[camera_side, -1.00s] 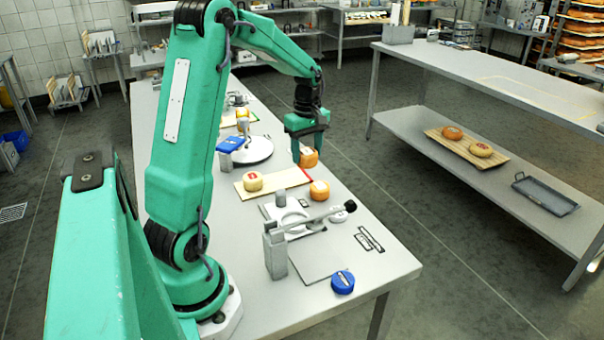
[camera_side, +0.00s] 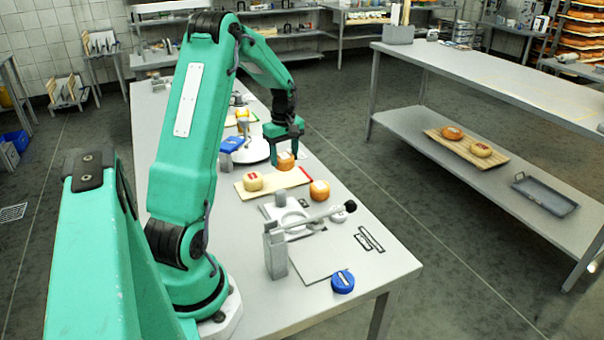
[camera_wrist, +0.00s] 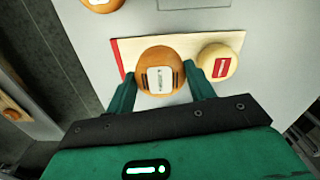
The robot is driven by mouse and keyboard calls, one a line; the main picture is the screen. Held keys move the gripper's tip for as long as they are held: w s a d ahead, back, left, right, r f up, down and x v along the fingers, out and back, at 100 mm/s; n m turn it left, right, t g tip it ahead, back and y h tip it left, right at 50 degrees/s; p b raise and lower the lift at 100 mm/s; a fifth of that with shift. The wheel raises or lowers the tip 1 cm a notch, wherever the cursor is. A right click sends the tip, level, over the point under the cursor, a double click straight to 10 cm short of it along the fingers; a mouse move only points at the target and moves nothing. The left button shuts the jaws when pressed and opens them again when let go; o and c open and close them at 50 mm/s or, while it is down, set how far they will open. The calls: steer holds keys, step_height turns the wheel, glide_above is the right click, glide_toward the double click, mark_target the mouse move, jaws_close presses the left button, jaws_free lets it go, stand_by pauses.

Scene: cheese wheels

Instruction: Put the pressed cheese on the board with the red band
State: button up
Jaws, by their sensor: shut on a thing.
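My gripper (camera_side: 285,157) is shut on an orange cheese wheel (camera_side: 285,163) with a white label. In the side view the wheel is over the far edge of the board with the red band (camera_side: 284,182); I cannot tell whether it touches the board. In the wrist view the held cheese (camera_wrist: 159,80) sits between the two fingers, in front of the board (camera_wrist: 185,45), whose red band (camera_wrist: 119,57) is to its left. A pale yellow cheese (camera_side: 253,181) with a red label lies on the board, and it also shows in the wrist view (camera_wrist: 218,63).
Another orange cheese (camera_side: 319,190) stands beside the board's red end. A lever press (camera_side: 277,250) and a blue round item (camera_side: 343,281) are nearer the camera. A white round plate (camera_side: 255,151) and a blue item (camera_side: 231,144) lie behind the board. The table's right edge is close.

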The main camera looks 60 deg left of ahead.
mark_target(280, 166)
steer(key=shift+s+a+f, duration=0.15)
steer(key=shift+a+f, duration=0.15)
steer(key=shift+a, duration=0.2)
steer(key=shift+s+a+f, duration=0.15)
steer(key=shift+a+f, duration=0.15)
steer(key=shift+a, duration=0.2)
steer(key=shift+f, duration=2)
steer(key=shift+f, duration=0.15)
steer(key=o, duration=1)
step_height(280, 166, up, 12)
steer(key=shift+r, duration=0.15)
